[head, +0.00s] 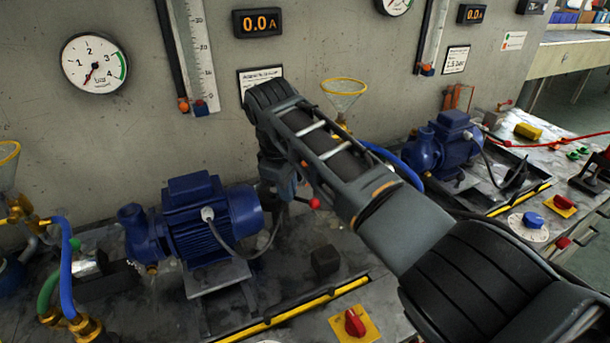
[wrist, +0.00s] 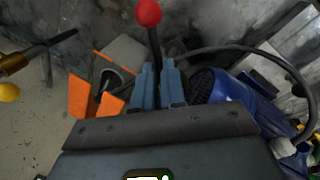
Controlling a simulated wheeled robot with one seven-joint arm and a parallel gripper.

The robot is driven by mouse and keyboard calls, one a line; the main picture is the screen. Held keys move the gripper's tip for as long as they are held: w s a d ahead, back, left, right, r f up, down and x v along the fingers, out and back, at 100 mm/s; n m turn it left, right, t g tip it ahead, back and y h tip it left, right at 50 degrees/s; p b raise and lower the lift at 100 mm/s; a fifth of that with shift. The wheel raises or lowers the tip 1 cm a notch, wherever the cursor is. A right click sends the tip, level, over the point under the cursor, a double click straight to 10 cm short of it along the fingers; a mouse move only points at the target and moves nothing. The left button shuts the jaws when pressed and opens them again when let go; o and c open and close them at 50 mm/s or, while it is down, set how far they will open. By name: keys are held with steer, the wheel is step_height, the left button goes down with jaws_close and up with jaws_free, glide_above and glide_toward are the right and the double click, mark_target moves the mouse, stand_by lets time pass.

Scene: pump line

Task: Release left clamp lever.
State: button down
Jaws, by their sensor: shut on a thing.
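A clamp lever with a dark rod and a red ball knob (head: 314,203) is just right of the left pump's blue motor (head: 225,212) in the head view. In the wrist view the red ball (wrist: 148,12) stands beyond my fingertips and its rod runs down between them. My gripper (wrist: 160,68) is shut on the lever's rod, below the ball. In the head view my gripper (head: 287,187) is partly hidden behind my own wrist. The lever's base is hidden by my fingers. An orange bracket (wrist: 82,95) is left of the fingers in the wrist view.
A dark cable runs from the motor close under the lever. A black block (head: 325,262) and a yellow plate with a red knob (head: 355,322) are in front. A yellow-rimmed funnel (head: 344,88) is behind my arm. A second blue pump (head: 445,143) stands to the right.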

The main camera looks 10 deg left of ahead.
steer(key=shift+s+a+m+g+h+p, duration=0.15)
steer(key=shift+s+a+m+h+p, duration=0.15)
steer(key=shift+m, duration=1.05)
steer(key=shift+s+a+m+g+h+p, duration=0.15)
steer(key=shift+s+a+m, duration=0.15)
steer(key=shift+m, duration=1.1)
steer(key=shift+s+a+m+g+h+p, duration=0.1)
steer(key=shift+s+a+m+h+p, duration=0.2)
steer(key=shift+m, duration=1.05)
steer(key=c, duration=1.5)
jaws_free()
steer(key=shift+r, duration=0.1)
steer(key=shift+b+v, duration=0.35)
steer(key=shift+v, duration=3.5)
